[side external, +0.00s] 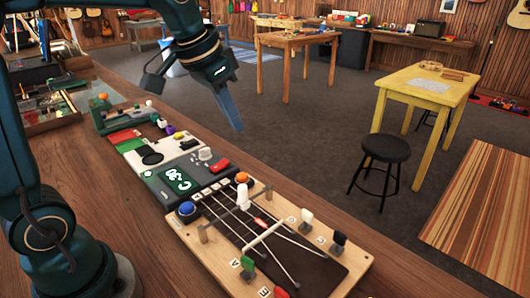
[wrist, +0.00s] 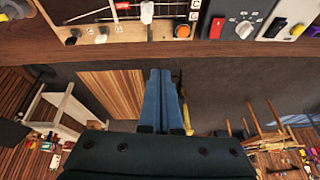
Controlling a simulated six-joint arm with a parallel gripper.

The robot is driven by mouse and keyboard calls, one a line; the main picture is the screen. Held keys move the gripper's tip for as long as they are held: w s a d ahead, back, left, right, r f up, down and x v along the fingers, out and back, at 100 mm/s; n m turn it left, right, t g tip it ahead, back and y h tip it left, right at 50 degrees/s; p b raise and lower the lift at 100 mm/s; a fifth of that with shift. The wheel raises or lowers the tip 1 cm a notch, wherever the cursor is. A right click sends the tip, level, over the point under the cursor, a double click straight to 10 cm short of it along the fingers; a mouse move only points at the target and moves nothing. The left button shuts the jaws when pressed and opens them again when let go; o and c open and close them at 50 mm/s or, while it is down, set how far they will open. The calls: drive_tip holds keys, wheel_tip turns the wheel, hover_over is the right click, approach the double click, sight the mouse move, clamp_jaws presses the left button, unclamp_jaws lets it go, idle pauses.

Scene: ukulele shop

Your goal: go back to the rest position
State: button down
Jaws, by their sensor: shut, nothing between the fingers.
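My gripper (side external: 228,108) is shut and empty. It is raised in the air in the side external view, above the far edge of the wooden workbench (side external: 345,255), with its fingers pointing down. In the wrist view my gripper (wrist: 163,75) shows as two blue fingers pressed together, with open floor behind them. The fingers touch nothing. The rest position itself is not marked in either view.
A wooden string board (side external: 210,245) with coloured pegs lies on the bench, beside a dark panel with a green display (side external: 178,178). A black stool (side external: 385,148) and a yellow table (side external: 425,85) stand beyond. The air around my gripper is clear.

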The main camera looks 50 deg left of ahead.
drive_tip(key=s+d+f, duration=0.2)
drive_tip(key=s, duration=0.5)
drive_tip(key=s+d+f+n, duration=0.1)
drive_tip(key=s+d+f, duration=0.1)
drive_tip(key=s, duration=0.6)
drive_tip(key=shift+f+t, duration=0.4)
drive_tip(key=shift+f, duration=0.15)
